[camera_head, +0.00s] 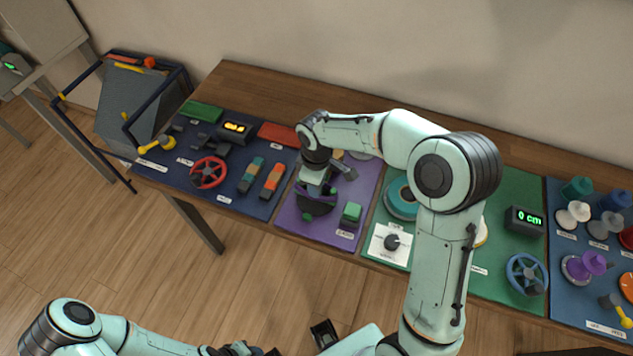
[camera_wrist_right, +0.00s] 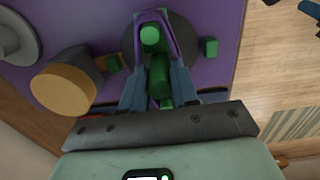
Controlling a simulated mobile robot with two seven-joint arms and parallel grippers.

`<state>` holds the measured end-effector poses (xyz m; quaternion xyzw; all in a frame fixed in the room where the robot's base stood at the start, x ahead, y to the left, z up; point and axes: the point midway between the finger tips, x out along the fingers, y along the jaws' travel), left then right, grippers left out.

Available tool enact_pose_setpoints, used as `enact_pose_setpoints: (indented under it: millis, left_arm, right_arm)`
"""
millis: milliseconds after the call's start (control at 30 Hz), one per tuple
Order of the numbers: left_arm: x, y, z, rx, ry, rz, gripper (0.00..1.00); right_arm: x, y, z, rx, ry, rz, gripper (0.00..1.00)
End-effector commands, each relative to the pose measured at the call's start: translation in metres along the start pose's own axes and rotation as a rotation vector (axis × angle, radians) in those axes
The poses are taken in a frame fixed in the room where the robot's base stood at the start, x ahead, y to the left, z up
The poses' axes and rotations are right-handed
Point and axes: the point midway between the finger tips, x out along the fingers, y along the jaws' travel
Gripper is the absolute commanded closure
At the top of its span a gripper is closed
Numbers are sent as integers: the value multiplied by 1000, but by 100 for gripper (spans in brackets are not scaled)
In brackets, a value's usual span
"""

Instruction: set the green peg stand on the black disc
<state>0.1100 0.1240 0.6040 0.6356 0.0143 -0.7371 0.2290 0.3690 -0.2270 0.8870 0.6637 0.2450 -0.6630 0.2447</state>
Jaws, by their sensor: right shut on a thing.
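The green peg stand (camera_wrist_right: 160,76) shows in the right wrist view between the fingers of my right gripper (camera_wrist_right: 160,88), which is shut on it. Purple cord or band runs around the stand's upper part. The black disc (camera_wrist_right: 187,42) lies on the purple mat, behind the stand in that view; whether they touch cannot be told. In the head view the black disc (camera_head: 316,207) is partly covered by my right gripper (camera_head: 316,190), and the stand is mostly hidden. My left gripper (camera_head: 238,349) is at the bottom edge, partly cut off, away from the table.
A small green block (camera_head: 351,212) stands right of the disc on the purple mat (camera_head: 333,238). A dark round piece with a tan face (camera_wrist_right: 65,88) is close to the gripper. The blue mat (camera_head: 240,187) at left and green mat (camera_head: 500,285) at right hold other fixtures.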

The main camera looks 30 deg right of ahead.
Motion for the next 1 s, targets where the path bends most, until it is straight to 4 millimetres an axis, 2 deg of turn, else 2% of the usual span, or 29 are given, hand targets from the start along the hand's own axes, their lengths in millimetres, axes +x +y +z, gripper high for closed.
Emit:
enact_pose_setpoints:
  millis: [133,533,833,867,900,933,1000]
  left_arm:
    - [5,-2,2,-1,-3,-1,57]
    - [5,-2,2,-1,-3,-1,57]
    - [10,-5,3,-2,-6,-2,57]
    - [10,-5,3,-2,-6,-2,57]
    - [10,-4,3,-2,-5,-2,57]
    - [10,-4,3,-2,-5,-2,57]
    - [10,-4,3,-2,-5,-2,57]
  right_arm:
    - [7,0,0,0,0,0,100]
    - [8,0,0,0,0,0,100]
    - [17,0,0,-1,-1,0,100]
    - [17,0,0,0,-1,0,68]
    - [16,0,0,0,0,0,55]
    - [16,0,0,0,0,0,45]
    - [16,0,0,0,0,0,42]
